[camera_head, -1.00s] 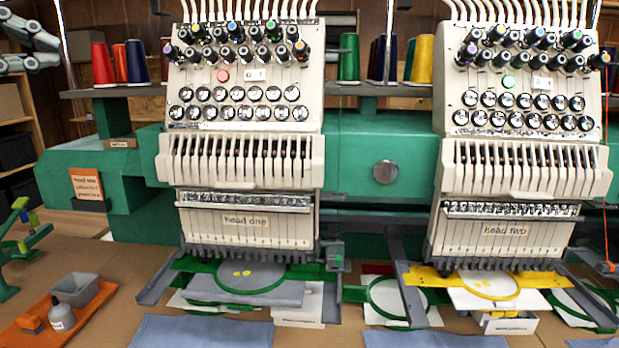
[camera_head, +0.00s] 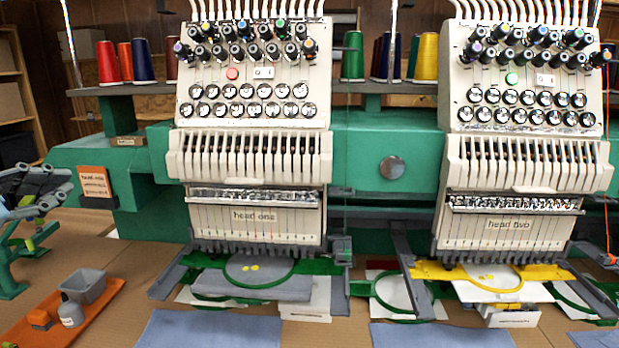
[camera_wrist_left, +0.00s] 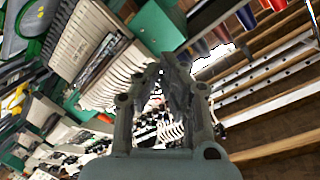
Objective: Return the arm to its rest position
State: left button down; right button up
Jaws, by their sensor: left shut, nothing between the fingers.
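My left gripper (camera_head: 58,198) shows at the left edge of the head view, its grey fingers pointing right. It is shut and empty. It hangs in front of the left end of the green machine, near the green stand (camera_head: 22,250). In the left wrist view the closed fingers (camera_wrist_left: 172,78) point away from the camera, with nothing between them. The embroidery machine and thread shelf appear tilted behind them. My right gripper is in neither view.
Machine head one (camera_head: 253,215) and head two (camera_head: 510,222) stand ahead, with hooped cloth below. An orange tray (camera_head: 92,315) holds a grey bin (camera_head: 85,285) and a small bottle (camera_head: 71,312) at front left. Thread cones (camera_head: 108,62) line the shelf behind.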

pick_arm(q)
jog(key=s+d+f+n+g+y, duration=0.35)
jog(key=s+f+n+g, duration=0.3)
jog(key=s+f, duration=0.65)
jog(key=s+d+f+n+g, duration=0.2)
jog(key=s+d+f+g, duration=0.15)
jog(key=s, duration=0.35)
jog(key=s+d+f+n+g, duration=0.1)
jog(key=s+d+f+g, duration=0.1)
jog(key=s+d+f, duration=0.3)
jog(key=s+a+f+g+b, duration=0.15)
jog(key=f+b, duration=0.35)
jog(key=f, duration=1.1)
jog(key=s+a+f+b, duration=0.1)
jog(key=a+f+b, duration=0.25)
jog(key=f, duration=1.35)
jog(key=s+f+b, duration=0.4)
jog(key=s+f, duration=0.5)
jog(key=f, duration=0.3)
jog(key=s+f+g+b, duration=0.1)
jog(key=s+f+b, duration=0.3)
jog(key=s+f, duration=0.6)
notch_tip(320, 180, down, 3)
jog(key=shift+a+f+n+h+b, duration=0.2)
jog(key=shift+a+n+h+b, duration=0.1)
jog(key=shift+n+h, duration=0.05)
jog(key=shift+g, duration=0.25)
